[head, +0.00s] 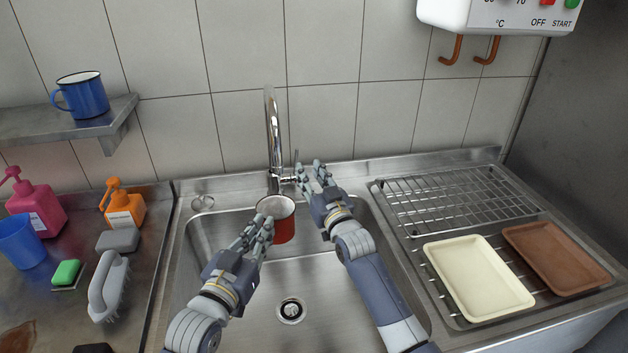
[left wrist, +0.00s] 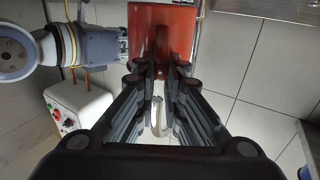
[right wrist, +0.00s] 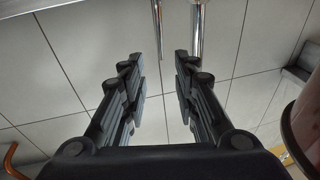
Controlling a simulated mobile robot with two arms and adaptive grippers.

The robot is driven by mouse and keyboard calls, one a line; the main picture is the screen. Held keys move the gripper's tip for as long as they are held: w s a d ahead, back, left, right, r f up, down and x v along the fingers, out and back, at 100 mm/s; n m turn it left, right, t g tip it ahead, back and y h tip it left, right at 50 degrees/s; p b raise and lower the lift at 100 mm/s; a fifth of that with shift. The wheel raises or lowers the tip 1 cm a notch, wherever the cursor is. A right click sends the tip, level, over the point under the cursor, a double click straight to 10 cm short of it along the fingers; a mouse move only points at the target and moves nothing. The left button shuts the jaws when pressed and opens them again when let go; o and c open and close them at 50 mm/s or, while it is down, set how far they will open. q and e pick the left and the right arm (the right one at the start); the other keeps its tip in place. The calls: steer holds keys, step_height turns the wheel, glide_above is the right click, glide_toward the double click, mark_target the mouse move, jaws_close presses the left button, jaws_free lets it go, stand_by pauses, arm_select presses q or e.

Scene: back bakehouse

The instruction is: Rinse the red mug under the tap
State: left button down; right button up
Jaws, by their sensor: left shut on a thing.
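The red mug (head: 283,230), with a pale inside, is upright above the left part of the sink basin (head: 330,290), just in front of the chrome tap (head: 273,140). My left gripper (head: 262,228) is shut on the mug's handle side; in the left wrist view the red mug (left wrist: 150,30) stands beyond the fingertips (left wrist: 160,75). My right gripper (head: 311,172) is beside the tap's lever (head: 296,160), its fingers apart with nothing between them in the right wrist view (right wrist: 157,75). No water stream shows. I cannot tell whether the mug is exactly below the spout.
A drying rack (head: 455,205) with a cream tray (head: 478,278) and a brown tray (head: 557,258) is on the right. Soap bottles, a blue cup (head: 22,242) and a brush (head: 108,287) crowd the left counter. A blue mug (head: 84,96) stands on the shelf. The basin's front is clear.

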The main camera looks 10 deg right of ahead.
mark_target(295, 166)
steer(key=shift+v, duration=1)
steer(key=c, duration=0.7)
steer(key=m, duration=0.3)
steer(key=r+m, duration=0.1)
steer(key=shift+s+d+m+g+h, duration=0.3)
steer(key=shift+s+m, duration=0.1)
jaws_close()
steer(key=s+d+r+m+g, duration=0.1)
steer(key=s+d+m+g, duration=0.2)
steer(key=m, duration=1)
steer(key=a+r+x, duration=0.1)
steer(key=x, duration=1.1)
steer(key=shift+w+a+r, duration=0.15)
steer(key=shift+w+a, duration=0.1)
steer(key=shift+w, duration=0.05)
